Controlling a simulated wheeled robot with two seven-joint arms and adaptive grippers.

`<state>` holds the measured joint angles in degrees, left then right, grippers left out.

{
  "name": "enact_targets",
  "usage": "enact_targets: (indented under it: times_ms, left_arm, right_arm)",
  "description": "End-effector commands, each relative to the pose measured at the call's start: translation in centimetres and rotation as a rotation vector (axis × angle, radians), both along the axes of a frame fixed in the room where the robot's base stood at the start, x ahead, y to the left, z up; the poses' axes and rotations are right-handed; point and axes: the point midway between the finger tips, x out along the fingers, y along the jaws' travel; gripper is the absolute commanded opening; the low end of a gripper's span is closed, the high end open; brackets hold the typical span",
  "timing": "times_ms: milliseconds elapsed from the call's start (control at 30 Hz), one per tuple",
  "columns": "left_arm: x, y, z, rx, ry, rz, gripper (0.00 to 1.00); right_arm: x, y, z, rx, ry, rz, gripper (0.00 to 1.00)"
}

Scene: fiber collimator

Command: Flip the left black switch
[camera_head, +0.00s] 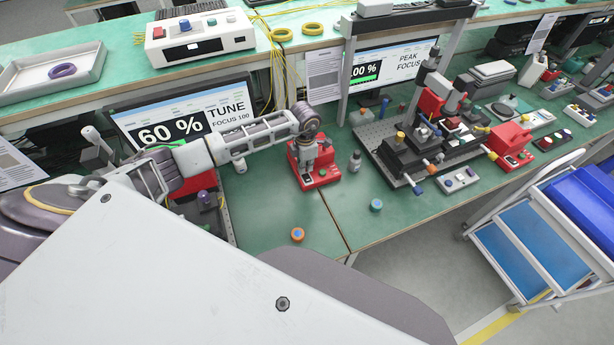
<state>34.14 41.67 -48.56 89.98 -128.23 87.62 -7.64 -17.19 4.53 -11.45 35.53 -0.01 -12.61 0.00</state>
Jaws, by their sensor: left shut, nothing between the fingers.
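A red switch box (325,172) stands on the green bench near the middle of the picture. Small controls show on its front face, one of them green; they are too small to tell the position of any black switch. My left arm reaches in from the left, and its gripper (307,166) points down over the left part of this box. The gripper is shut and empty, with its fingertips at or just above the box top; I cannot tell whether they touch. The gripper hides part of the box. My right gripper is not in view.
A small grey bottle-like part (355,161) stands just right of the box. A black optical stage (400,150) is to the right. A monitor (180,117) reads 60 %.

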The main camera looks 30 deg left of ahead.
Motion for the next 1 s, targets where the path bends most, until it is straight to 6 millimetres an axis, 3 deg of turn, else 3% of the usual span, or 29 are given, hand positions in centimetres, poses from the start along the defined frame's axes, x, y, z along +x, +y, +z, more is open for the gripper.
enact_targets:
  times_ms: [1000]
  left_arm:
    - [0.0,0.0,4.5,0.001,0.001,0.0,0.0]
  right_arm:
    - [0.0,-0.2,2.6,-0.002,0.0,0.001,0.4]
